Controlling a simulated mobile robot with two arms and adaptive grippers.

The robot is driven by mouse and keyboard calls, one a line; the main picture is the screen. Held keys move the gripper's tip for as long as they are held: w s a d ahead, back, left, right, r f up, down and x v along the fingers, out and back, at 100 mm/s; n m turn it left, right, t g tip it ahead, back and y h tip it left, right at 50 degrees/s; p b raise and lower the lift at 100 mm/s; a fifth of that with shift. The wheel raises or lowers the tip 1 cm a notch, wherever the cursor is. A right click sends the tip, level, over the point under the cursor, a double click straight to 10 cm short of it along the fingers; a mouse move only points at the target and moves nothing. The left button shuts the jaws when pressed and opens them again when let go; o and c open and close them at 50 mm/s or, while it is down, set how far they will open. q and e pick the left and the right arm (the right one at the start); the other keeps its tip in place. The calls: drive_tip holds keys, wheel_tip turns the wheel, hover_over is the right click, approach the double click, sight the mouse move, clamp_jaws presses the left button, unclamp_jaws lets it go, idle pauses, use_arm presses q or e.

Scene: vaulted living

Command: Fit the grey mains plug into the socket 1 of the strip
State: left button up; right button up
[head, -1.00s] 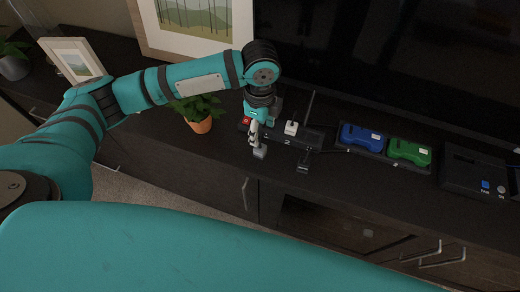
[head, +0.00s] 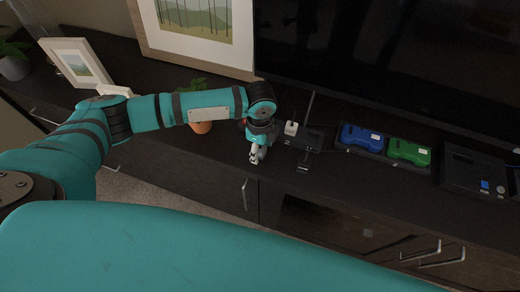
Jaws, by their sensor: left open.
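The dark socket strip (head: 313,140) lies on the black cabinet top, its left end hidden behind my left gripper and wrist. A whitish plug (head: 291,128) stands upright on the strip. My left gripper (head: 256,158) is open and points down just in front of the strip's left end, near the cabinet's front edge. A small light grey shape shows at its fingertips; I cannot tell whether this is the grey mains plug or the fingertips themselves. Socket 1 is hidden. My right gripper is not in view.
A plant in an orange pot (head: 201,127) stands left of the gripper, partly behind my arm. A tray with a blue case (head: 361,137) and a green case (head: 409,152) lies right of the strip. A dark television screen (head: 390,60) stands behind.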

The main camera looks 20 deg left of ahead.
use_arm(q)
drive_tip(key=shift+c, duration=0.3)
clamp_jaws()
drive_tip(key=shift+r, duration=0.2)
